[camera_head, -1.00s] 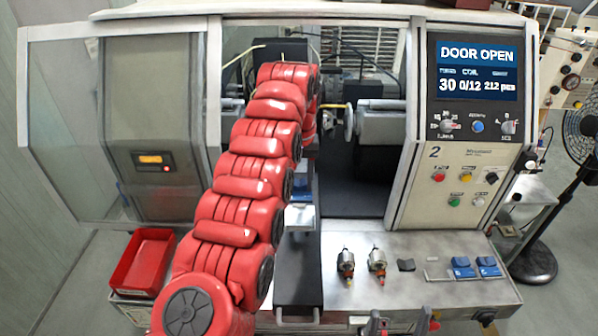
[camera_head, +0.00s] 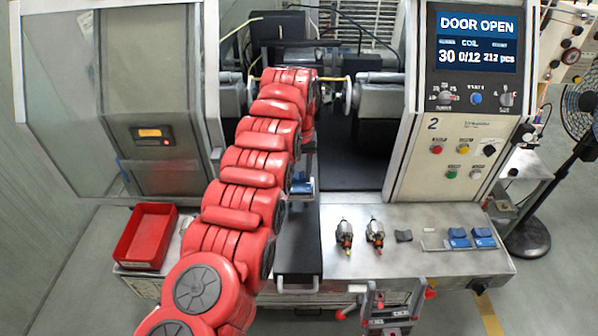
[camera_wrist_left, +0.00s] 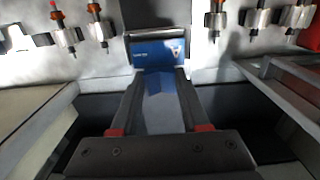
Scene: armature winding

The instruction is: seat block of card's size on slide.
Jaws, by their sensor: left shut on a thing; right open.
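My left gripper (camera_wrist_left: 160,82) is shut on a blue block (camera_wrist_left: 160,54) with a small label and a pale emblem, seen in the left wrist view. The block is over the dark slide (camera_wrist_left: 150,13); I cannot tell whether it touches it. In the head view my red arm hides most of this gripper, and a little blue (camera_head: 302,187) shows beside the arm. The slide (camera_head: 297,255) runs forward to a silver handle. My right gripper (camera_head: 394,296) is open and empty at the bottom edge.
A red tray (camera_head: 146,236) stands at the left. The machine door is open. More armatures (camera_wrist_left: 255,20) flank the slide in the wrist view.

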